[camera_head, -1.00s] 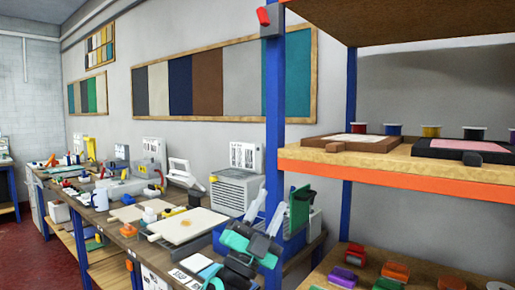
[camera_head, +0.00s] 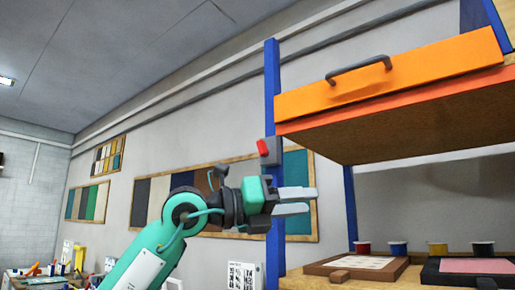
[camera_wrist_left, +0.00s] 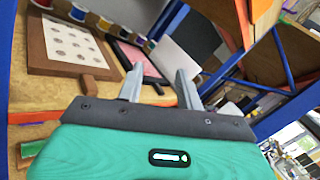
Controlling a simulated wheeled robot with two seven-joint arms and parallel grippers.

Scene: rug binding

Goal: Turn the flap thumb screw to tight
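A small red knob on a grey block (camera_head: 265,149) is fixed to the blue shelf post. It may be the flap thumb screw; its setting is too small to tell. An orange flap-like panel (camera_head: 390,77) with a dark handle (camera_head: 358,68) is above it to the right. My left gripper (camera_head: 306,200) is raised below and to the right of the knob in the picture, apart from it. Its two grey fingers are parted and empty, as the left wrist view (camera_wrist_left: 158,78) also shows. My right gripper is not in view.
The blue post (camera_head: 272,85) stands close behind my left gripper. A lower shelf holds a brown framed board (camera_head: 335,272), a black framed board with a pink panel (camera_head: 478,267) and several thread spools. Fabric sample boards hang on the wall. The space between the shelves looks free.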

